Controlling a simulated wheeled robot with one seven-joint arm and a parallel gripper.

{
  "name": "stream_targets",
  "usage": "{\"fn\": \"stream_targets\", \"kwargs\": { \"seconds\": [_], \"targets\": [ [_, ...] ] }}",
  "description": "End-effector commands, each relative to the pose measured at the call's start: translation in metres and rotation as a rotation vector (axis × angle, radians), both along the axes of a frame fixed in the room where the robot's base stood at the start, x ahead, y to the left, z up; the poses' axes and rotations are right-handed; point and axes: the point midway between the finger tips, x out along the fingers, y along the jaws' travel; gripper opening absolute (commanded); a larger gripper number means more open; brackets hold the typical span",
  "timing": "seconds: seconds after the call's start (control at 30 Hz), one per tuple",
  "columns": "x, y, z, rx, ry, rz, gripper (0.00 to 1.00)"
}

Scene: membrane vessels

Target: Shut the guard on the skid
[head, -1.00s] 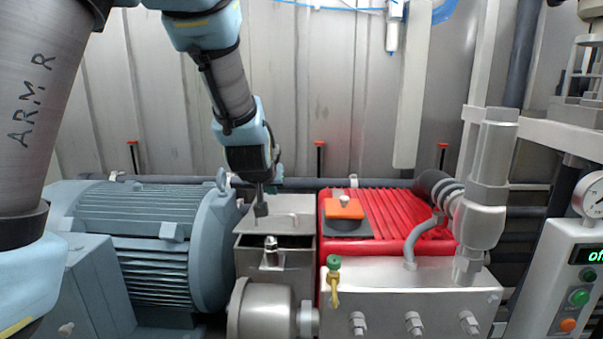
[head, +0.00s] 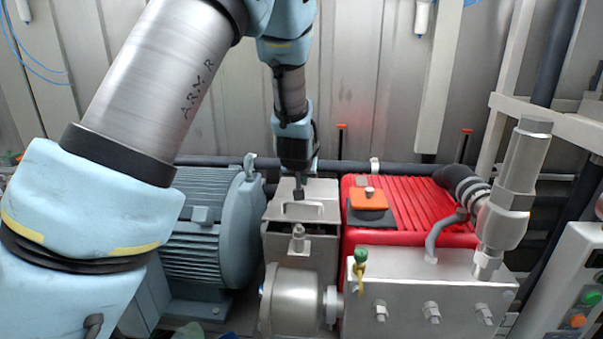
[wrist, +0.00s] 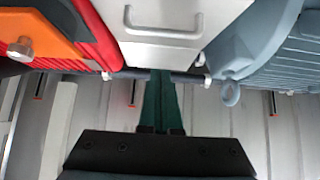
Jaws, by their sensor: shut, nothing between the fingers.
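The guard (head: 322,190) is a grey metal lid with a bar handle on the box of the skid, between the blue-grey motor and the red pump. It lies low over the box (head: 280,246), and the dark opening is mostly covered. I cannot tell if its front edge is fully seated. The wrist view shows the guard's plate (wrist: 190,55) and handle at the top. My gripper (head: 298,194) is shut and empty, its fingers at the guard's rear part behind the handle. In the wrist view the green fingers of my gripper (wrist: 161,75) reach the plate's edge; contact is unclear.
The motor (head: 205,235) stands close on the left. The red pump (head: 425,215), with an orange block (head: 369,199) on top, stands close on the right. A steel manifold (head: 430,295) and a round housing (head: 292,300) are in front. A corrugated wall is behind.

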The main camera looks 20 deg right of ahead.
Motion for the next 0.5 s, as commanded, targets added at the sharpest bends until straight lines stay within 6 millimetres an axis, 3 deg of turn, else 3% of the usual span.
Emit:
{"fn": "stream_targets", "kwargs": {
  "seconds": [0.07,0.2,0.5],
  "targets": [
    [0.010,-0.004,-0.010,0.003,0.003,0.001,0.00],
    [0.007,-0.003,-0.032,0.003,0.004,-0.001,0.00],
    [0.007,-0.005,-0.049,-0.001,0.000,-0.001,0.00]
  ]
}}
